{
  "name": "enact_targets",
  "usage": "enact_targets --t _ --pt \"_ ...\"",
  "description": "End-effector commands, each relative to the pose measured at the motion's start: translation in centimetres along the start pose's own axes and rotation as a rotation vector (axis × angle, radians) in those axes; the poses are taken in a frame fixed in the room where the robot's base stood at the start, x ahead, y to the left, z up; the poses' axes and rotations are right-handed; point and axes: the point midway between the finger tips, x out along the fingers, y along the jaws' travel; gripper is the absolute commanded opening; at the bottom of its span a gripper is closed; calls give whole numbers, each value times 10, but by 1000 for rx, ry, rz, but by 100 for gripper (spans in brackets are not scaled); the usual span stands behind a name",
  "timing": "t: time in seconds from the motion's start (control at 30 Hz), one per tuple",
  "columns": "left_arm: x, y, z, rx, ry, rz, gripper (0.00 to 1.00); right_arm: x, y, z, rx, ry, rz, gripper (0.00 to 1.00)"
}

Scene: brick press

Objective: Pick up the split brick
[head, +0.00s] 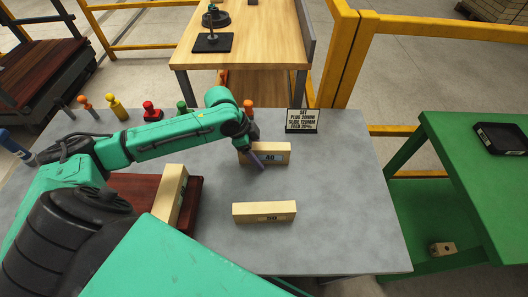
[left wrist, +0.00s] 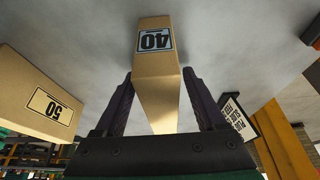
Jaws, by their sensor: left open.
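A pale tan brick labelled 40 (head: 281,154) lies on the grey table in front of the small sign. My left gripper (head: 259,162) is over its near side and hides part of it. In the left wrist view, the 40 brick (left wrist: 158,78) shows between the two open fingers, which are apart from each other. I cannot tell whether they touch it. A second tan brick (head: 264,211), labelled 50 in the left wrist view (left wrist: 35,95), lies nearer on the table. A third tan brick (head: 174,188) rests on a dark red board. No brick is marked as split.
Coloured knobbed pegs, such as the red one (head: 152,111), line the table's back edge. A black sign (head: 302,121) stands behind the 40 brick. A green table (head: 465,165) with a black tray (head: 503,138) is at right. The grey table's right side (head: 350,200) is clear.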

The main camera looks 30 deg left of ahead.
Motion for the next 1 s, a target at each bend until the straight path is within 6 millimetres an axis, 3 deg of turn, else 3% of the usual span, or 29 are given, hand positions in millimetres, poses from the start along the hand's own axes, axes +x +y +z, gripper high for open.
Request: enact_targets --t 0.1,0.13,0.3,0.6,0.77,0.87,1.0 --pt "0 0 0 0 0 0 72 0 0 2 0 -3 0 50" --pt "0 0 0 0 0 0 65 0 0 2 0 -3 -1 50" --pt "-1 0 0 0 0 0 0 0 -1 4 0 -6 -1 50" --pt "-2 -1 -1 1 2 -2 0 0 -1 5 0 -8 -1 50" --pt "-14 -1 -6 0 2 -3 0 0 -1 5 0 -9 -2 50" --pt "-32 -1 -13 3 2 -5 0 0 -2 5 1 -9 -2 50" --pt "-76 -2 -32 4 5 -9 0 -1 -2 5 1 -9 -3 50"
